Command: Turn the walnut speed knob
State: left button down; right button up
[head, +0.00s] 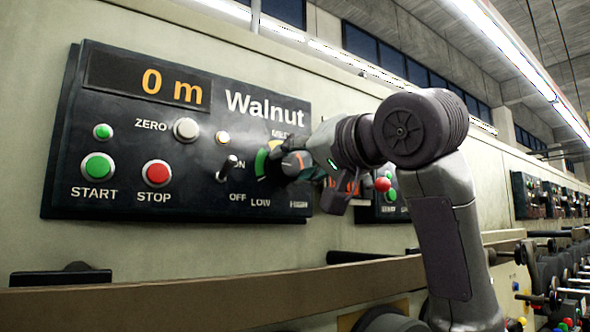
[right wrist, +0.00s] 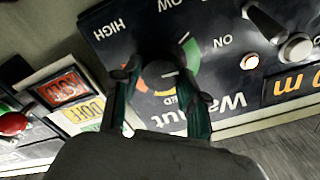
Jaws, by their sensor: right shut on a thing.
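The Walnut panel (head: 200,205) is a dark plate on the pale machine wall in the head view. Its display (head: 172,87) reads 0 m. The dark speed knob (right wrist: 158,66) sits in a ring with green and orange arcs, labelled LOW, MED and HIGH. My right gripper (right wrist: 163,83) is shut on the knob, with one finger at each side of it in the right wrist view. In the head view the right gripper (head: 298,163) covers most of the knob and part of the dial. The knob's exact setting is hard to read. My left gripper is not in view.
The toggle switch (head: 227,168) stands left of the dial, with START (head: 97,167) and STOP (head: 157,173) buttons farther left. Another panel (head: 377,208) is partly behind my right arm. A brown rail (head: 200,297) runs below. More panels and spools line the right.

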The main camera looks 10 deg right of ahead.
jog(key=shift+m, duration=0.6)
jog(key=o, duration=1.1)
jog(key=shift+o, duration=0.2)
jog(key=v, duration=1.2)
